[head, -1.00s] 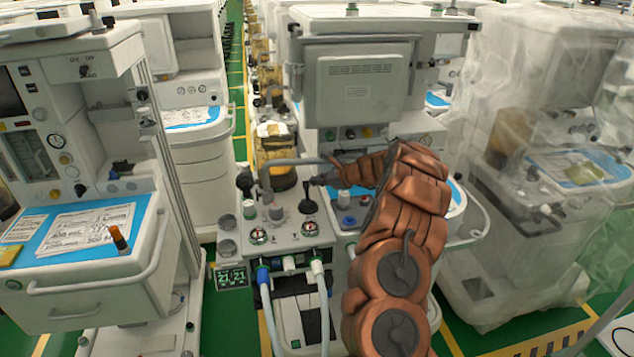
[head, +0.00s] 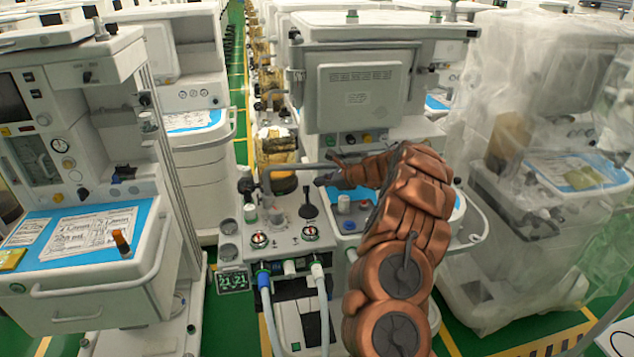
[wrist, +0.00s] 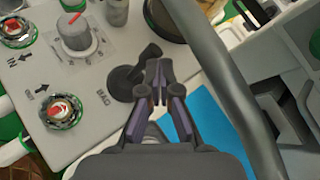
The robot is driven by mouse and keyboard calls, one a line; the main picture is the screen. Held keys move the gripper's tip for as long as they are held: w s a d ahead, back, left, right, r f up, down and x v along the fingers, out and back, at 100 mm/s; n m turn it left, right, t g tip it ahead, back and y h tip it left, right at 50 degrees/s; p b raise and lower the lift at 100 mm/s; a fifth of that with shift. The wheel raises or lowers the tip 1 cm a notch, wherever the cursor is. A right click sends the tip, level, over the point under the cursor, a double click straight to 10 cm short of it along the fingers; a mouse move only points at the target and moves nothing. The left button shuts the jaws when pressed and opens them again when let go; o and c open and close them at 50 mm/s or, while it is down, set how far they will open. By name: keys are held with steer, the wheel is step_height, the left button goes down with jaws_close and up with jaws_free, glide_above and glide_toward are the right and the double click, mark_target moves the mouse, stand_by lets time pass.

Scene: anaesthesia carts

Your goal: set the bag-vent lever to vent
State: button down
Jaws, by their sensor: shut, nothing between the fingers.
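The bag-vent lever (head: 308,206) is a black handle on a round black base, on the light grey absorber panel of the middle cart. I see no vent label. My gripper (head: 322,182) is shut and empty, just right of the lever in the head view. In the wrist view my gripper's fingertips (wrist: 160,70) are right beside the handle; I cannot tell whether they touch it.
A grey tube (wrist: 231,85) runs close to the right of my fingers in the wrist view. A plastic-covered cart (head: 545,200) stands right, another cart (head: 90,285) left.

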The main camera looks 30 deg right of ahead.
steer(key=s+d+r+b, duration=0.2)
steer(key=s+d+r, duration=0.1)
steer(key=d+r, duration=0.4)
steer(key=shift+s+d+r, duration=0.2)
steer(key=shift+s+r, duration=0.15)
steer(key=shift+r, duration=0.55)
